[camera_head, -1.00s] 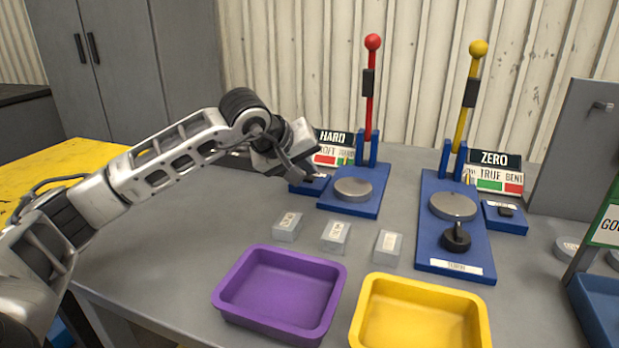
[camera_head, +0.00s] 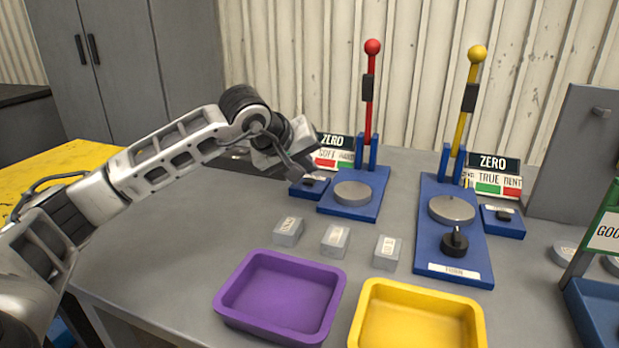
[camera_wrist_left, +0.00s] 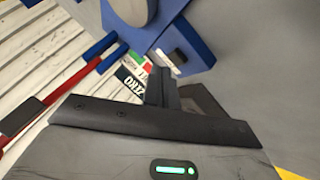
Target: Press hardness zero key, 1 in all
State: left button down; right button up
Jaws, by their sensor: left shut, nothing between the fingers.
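The hardness station is a blue base (camera_head: 368,205) with a red lever (camera_head: 370,100) and a round grey plate (camera_head: 352,193). Its sign (camera_head: 333,141) reads ZERO above a soft/hard scale. The zero key (camera_head: 314,181) is a small dark key on a blue block at the base's left side. It also shows in the left wrist view (camera_wrist_left: 176,55), just beyond the fingertips. My left gripper (camera_head: 308,173) is shut and empty, pointing down just above and behind the key in the picture; I cannot tell whether it touches. My right gripper is not in view.
A second blue station (camera_head: 455,262) with a yellow lever and black knob stands to the right, its sign (camera_head: 493,162) also reading ZERO. Several small grey blocks lie in front, before a purple tray (camera_head: 224,298) and a yellow tray (camera_head: 361,315). A grey panel stands at right.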

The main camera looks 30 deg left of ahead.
pick_arm(q)
notch_tip(320, 180, up, 5)
jog(key=p, duration=0.4)
dwell(1.0)
